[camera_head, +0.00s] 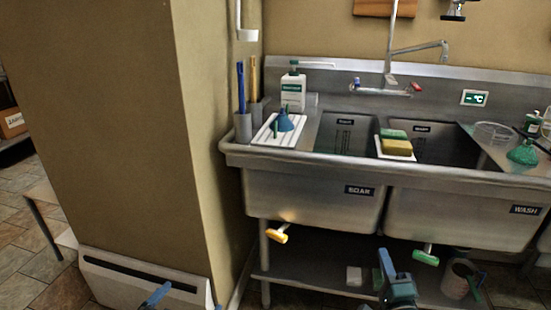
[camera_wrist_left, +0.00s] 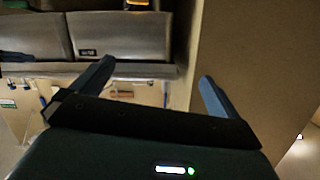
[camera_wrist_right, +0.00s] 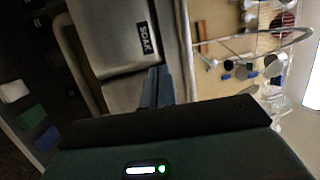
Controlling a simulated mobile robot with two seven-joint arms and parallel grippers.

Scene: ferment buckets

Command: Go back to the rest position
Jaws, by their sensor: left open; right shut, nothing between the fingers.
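My left gripper (camera_head: 157,294) shows only as a blue finger at the bottom edge of the head view, in front of the white box by the wall. In the left wrist view the left gripper (camera_wrist_left: 155,82) has its two blue fingers wide apart with nothing between them. My right gripper (camera_head: 387,265) is low in front of the sink's lower shelf in the head view. In the right wrist view the right gripper (camera_wrist_right: 157,87) has its blue fingers together and empty, with the SOAK basin (camera_wrist_right: 115,40) beyond them.
A steel double sink (camera_head: 310,197) stands ahead, with an orange valve handle (camera_head: 279,233) and a green one (camera_head: 425,257) below. A sponge (camera_head: 397,146) and a white drain tray (camera_head: 266,138) sit on it. A tan wall corner (camera_head: 120,130) stands at left. A white box (camera_head: 110,277) stands at its foot.

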